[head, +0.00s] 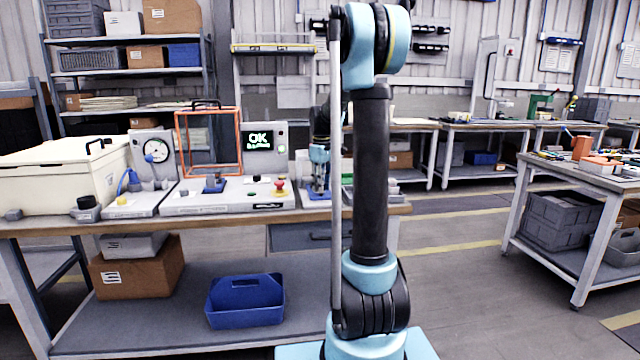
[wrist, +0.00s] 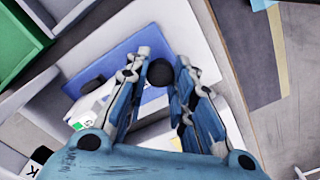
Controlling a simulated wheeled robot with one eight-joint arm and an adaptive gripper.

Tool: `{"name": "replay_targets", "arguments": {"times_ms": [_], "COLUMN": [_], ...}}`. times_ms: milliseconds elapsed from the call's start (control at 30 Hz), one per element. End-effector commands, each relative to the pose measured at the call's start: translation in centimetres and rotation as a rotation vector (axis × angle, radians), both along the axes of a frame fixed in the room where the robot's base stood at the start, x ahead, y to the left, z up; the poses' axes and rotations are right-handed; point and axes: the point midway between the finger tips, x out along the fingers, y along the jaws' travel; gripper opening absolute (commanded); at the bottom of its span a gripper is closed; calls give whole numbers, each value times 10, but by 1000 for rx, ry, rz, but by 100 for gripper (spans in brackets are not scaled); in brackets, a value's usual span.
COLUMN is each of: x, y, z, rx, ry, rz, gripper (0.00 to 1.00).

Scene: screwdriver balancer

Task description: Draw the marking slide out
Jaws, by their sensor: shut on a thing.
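In the wrist view, my gripper (wrist: 162,66) is shut on a round black knob (wrist: 158,72) held between its two fingertips. The knob looks like the handle of the marking slide. A blue plate (wrist: 112,62) lies under and beside the fingers on a white unit (wrist: 170,22); I cannot tell how far out the slide is. A dark rounded part (wrist: 84,86) sits on the blue plate, left of the fingers. In the head view, my gripper (head: 319,182) points down at the bench's right part, and the slide is mostly hidden there.
On the bench (head: 240,216), left of my gripper, stand a test station with an orange frame (head: 209,112) and an OK screen (head: 259,140), a dial gauge unit (head: 155,150) and a cream lidded box (head: 55,175). A green tray (wrist: 18,42) lies left in the wrist view.

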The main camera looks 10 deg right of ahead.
Motion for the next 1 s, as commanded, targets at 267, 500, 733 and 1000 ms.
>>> {"name": "replay_targets", "arguments": {"times_ms": [267,500,733,1000], "x": [-36,-42,-43,-41], "y": [-1,-1,-1,-1], "z": [0,0,0,0], "rx": [-2,-2,-1,-1], "ry": [1,2,4,2], "rz": [-1,-1,-1,-1], "gripper": [0,0,34,44]}}
